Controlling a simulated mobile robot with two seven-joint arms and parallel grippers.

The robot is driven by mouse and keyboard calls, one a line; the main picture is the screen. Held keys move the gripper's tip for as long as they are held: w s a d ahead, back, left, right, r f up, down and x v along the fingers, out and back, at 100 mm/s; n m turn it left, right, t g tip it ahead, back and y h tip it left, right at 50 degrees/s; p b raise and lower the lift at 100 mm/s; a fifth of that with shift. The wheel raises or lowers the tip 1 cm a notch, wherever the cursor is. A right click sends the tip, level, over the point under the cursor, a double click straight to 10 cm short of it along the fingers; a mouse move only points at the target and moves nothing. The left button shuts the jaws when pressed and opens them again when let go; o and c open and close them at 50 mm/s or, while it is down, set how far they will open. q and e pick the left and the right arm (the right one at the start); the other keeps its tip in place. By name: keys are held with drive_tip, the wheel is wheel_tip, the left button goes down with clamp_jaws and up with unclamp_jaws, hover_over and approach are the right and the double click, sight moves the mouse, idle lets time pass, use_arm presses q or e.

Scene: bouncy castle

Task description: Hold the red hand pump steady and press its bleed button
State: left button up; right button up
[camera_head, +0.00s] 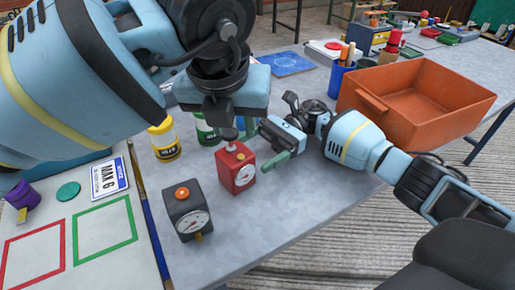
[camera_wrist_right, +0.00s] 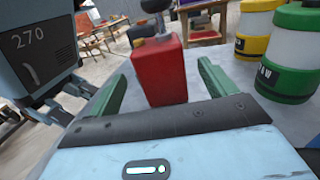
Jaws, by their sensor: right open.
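The red hand pump (camera_head: 237,172), a boxy body with a round white dial, stands upright on the grey table. In the right wrist view the red pump (camera_wrist_right: 158,72) has a dark knob on top and sits between my right gripper's green fingers, with gaps at both sides. My right gripper (camera_head: 277,150) is open, low beside the pump. My left gripper (camera_head: 226,122) points down just above the pump's top. Its fingertips are mostly hidden, so I cannot tell whether it touches the pump.
A dark pump (camera_head: 188,213) with an orange button stands nearer. A yellow jar (camera_head: 164,140) and green jar (camera_head: 207,133) stand behind left. An orange bin (camera_head: 415,95) and blue cup (camera_head: 341,78) are at right.

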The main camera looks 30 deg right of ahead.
sight(223, 170)
drive_tip(key=shift+x, duration=3.75)
drive_tip(key=c, duration=1.3)
use_arm(q)
drive_tip(key=shift+c, duration=0.6)
use_arm(e)
drive_tip(key=shift+c, duration=0.6)
use_arm(q)
clamp_jaws()
